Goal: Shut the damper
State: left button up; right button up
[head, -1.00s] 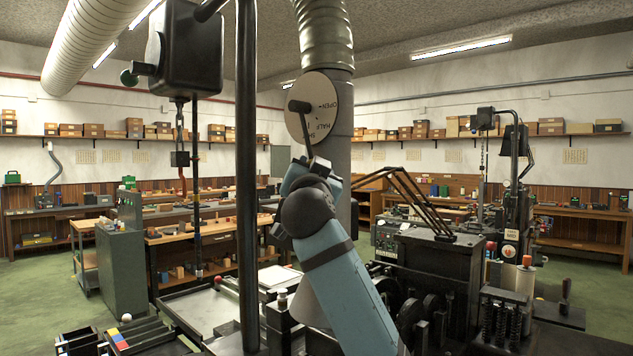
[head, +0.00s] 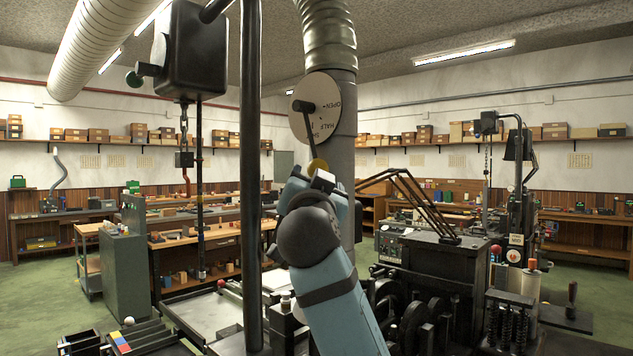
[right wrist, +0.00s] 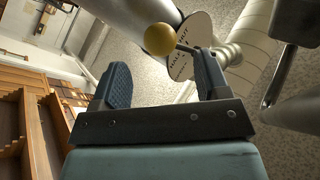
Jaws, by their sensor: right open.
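The damper has a round pale dial plate (head: 325,92) on the upright grey duct. The plate carries OPEN, HALF and a partly hidden SH... mark. A dark lever runs from the hub (head: 303,106) down, slightly right, to a yellow ball knob (head: 318,166). Which mark the lever lines up with is not clear. My right gripper (head: 319,178) is just below the knob. In the right wrist view the yellow knob (right wrist: 160,39) appears between the open fingers (right wrist: 161,64) and just beyond their tips, not gripped. My left gripper is not in view.
A black post (head: 250,180) and a hanging black box (head: 188,52) stand left of my right arm. Dark machinery (head: 430,270) with slanting black rods (head: 420,200) lies at the right. A tray-topped bench (head: 200,308) is at lower left.

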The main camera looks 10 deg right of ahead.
jog(key=b+v, duration=0.1)
jog(key=v, duration=0.6)
jog(key=shift+c, duration=0.5)
